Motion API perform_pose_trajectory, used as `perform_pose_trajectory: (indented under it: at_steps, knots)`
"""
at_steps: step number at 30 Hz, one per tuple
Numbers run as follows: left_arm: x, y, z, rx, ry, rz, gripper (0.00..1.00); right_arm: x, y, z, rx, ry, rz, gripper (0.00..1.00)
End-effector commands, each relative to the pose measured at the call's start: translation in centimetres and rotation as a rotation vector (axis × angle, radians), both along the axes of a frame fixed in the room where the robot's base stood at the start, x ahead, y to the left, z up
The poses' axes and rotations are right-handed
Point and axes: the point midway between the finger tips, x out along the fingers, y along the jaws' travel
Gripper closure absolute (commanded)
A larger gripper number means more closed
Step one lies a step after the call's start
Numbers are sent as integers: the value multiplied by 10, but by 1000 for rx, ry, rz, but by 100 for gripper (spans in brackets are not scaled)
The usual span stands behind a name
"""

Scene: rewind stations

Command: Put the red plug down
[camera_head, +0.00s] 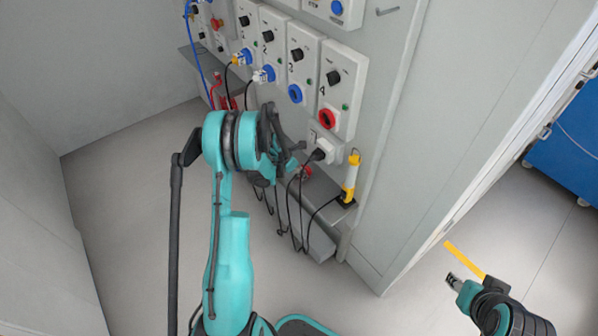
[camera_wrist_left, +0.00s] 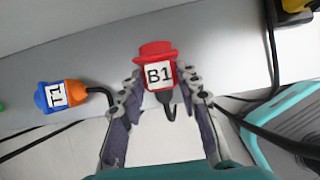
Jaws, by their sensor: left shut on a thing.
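The red plug (camera_wrist_left: 157,52), with a white label reading B1, sits between the fingertips of my left gripper (camera_wrist_left: 160,80) in the left wrist view. The fingers close on it from both sides, and its dark cable hangs below. The plug is over the grey shelf (camera_wrist_left: 225,50); I cannot tell whether it touches it. In the head view the left gripper (camera_head: 298,158) is in front of the panel, with a bit of the red plug (camera_head: 307,173) showing beside it. My right gripper (camera_head: 453,281) is at the lower right, away from the panel, its opening too small to judge.
An orange and blue plug (camera_wrist_left: 60,96) labelled T1 lies left of the red one. A yellow device (camera_head: 351,178) stands at the shelf's right end. Black cables hang below the shelf.

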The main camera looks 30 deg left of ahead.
Motion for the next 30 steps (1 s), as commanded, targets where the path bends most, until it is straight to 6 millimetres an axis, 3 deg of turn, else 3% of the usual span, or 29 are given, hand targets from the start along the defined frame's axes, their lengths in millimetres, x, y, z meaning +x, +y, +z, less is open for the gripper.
perform_pose_trajectory:
  at_steps: [1, 3, 14, 30]
  knots:
    - [0, 0, -1, 0, 0, 0, 62, 0, 0, 0, 0, 0, 0, 60]
    - [0, 0, -1, 0, 0, 0, 46, 0, 0, 0, 0, 0, 0, 60]
    - [0, 0, 3, 0, 0, 0, 46, 0, 0, 0, 0, 0, 0, 60]
    - [-46, 19, 95, 0, 0, 2, 46, 0, 0, 40, 0, 0, 0, 60]
